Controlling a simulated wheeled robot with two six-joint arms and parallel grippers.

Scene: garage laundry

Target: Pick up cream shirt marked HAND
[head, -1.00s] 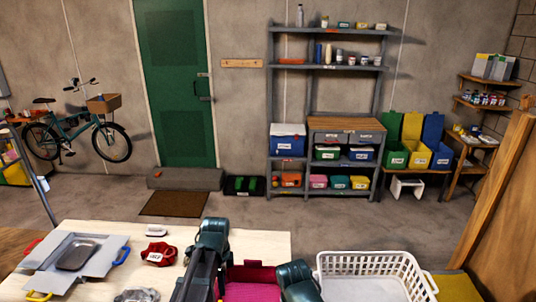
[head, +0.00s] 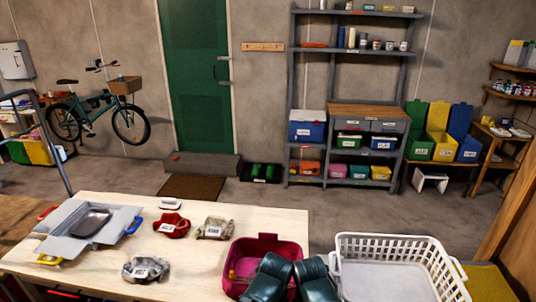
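A crumpled cream shirt (head: 214,228) with a white label lies on the pale wooden table (head: 255,218), left of and behind the magenta bin. Its label is too small to read with certainty. A crumpled greyish-white cloth (head: 145,269) with a label lies nearer the front. A red cloth (head: 171,225) with a label lies left of the cream shirt. Two dark teal links of my arms cover part of the magenta bin at the bottom. Neither gripper's fingertips show.
The magenta bin (head: 250,246) and a white basket (head: 395,240) stand at the right. A small white block (head: 170,204) is at the back edge. Table between the cloths is bare.

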